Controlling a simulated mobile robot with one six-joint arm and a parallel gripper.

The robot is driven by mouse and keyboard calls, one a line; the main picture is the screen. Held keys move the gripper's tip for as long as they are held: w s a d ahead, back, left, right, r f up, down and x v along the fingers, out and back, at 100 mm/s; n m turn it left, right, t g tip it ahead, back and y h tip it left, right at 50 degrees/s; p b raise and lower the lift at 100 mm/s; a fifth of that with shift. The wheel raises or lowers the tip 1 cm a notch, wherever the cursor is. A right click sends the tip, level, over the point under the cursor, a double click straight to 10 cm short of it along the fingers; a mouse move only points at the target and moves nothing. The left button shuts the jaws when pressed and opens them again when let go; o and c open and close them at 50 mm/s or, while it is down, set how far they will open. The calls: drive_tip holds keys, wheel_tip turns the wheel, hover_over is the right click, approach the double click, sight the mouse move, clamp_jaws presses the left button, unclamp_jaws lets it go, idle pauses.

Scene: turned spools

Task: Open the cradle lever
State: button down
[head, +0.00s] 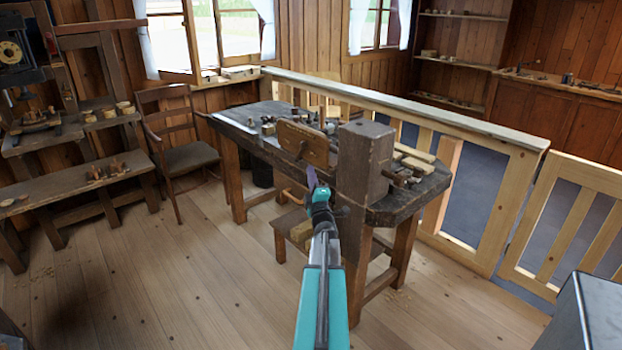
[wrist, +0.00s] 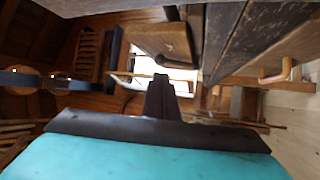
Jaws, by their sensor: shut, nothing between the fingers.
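My gripper (head: 312,178) is shut and empty, in front of the dark workbench's near side. Its dark fingers (wrist: 160,98) show shut together in the wrist view. A light wooden curved handle (head: 292,200) sits low beside the bench, left of my gripper. A similar peg-like handle (wrist: 275,76) shows at the right in the wrist view, apart from my fingers. I cannot tell for certain which part is the cradle lever. A brown wooden plate (head: 304,143) stands on the bench edge just above my gripper; a brown wooden block (wrist: 158,42) lies ahead of the fingers in the wrist view.
A tall dark wooden post (head: 364,165) stands right of my gripper at the bench (head: 405,207). Several small tools lie on the bench top. A chair (head: 185,135) stands to the left, and a wooden railing (head: 480,190) runs behind. The floor (head: 170,270) at front left is clear.

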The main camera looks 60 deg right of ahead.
sight(305, 147)
drive_tip(key=shift+p+x, duration=1.45)
drive_tip(key=shift+x, duration=3.85)
